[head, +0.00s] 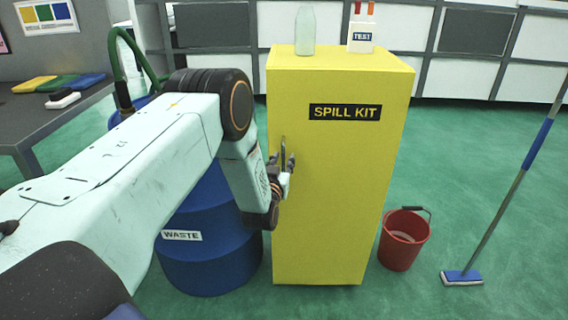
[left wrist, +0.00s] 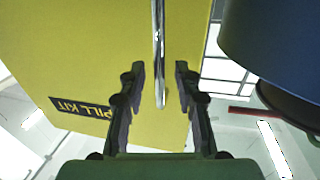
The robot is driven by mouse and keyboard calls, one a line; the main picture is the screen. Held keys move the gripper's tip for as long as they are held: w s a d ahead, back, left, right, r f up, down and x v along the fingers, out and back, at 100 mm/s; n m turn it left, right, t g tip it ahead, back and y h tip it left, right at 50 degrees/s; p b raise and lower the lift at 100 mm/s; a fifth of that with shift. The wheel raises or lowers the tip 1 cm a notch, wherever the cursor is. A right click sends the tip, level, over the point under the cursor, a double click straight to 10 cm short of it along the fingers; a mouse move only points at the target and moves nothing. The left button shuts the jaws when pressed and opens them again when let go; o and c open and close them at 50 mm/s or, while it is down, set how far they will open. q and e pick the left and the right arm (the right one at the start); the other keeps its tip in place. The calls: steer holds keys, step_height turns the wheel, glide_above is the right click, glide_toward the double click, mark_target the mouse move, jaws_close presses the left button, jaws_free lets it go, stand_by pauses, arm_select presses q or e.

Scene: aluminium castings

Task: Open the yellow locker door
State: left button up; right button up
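The yellow locker (head: 330,210) stands upright on the floor with a "SPILL KIT" label; its front door looks closed. A metal bar handle (head: 283,151) is upright near the door's left edge. My left gripper (head: 286,168) is at this handle. In the left wrist view, the two dark fingers of my left gripper (left wrist: 159,82) are apart, with the handle (left wrist: 160,60) between them and a gap on each side. The yellow door (left wrist: 90,60) fills much of that view. My right gripper is not in view.
A blue waste drum (head: 205,240) stands close to the locker's left side. A red bucket (head: 401,250) and a blue mop (head: 462,277) stand to the right. A glass bottle (head: 305,32) and a test-tube holder (head: 361,37) stand on the locker's top. Green floor in front is clear.

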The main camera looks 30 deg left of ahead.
arm_select(q)
steer(key=shift+w+a+f, duration=0.2)
steer(key=shift+w, duration=0.15)
steer(key=shift+w+a+f, duration=0.15)
steer(key=shift+w, duration=0.2)
steer(key=shift+s+d+r, duration=0.2)
steer(key=shift+r, duration=0.15)
steer(key=shift+w+a+f, duration=0.1)
steer(key=shift+w+f, duration=0.1)
steer(key=shift+f, duration=0.05)
steer(key=c, duration=0.4)
steer(key=shift+r, duration=0.15)
jaws_close()
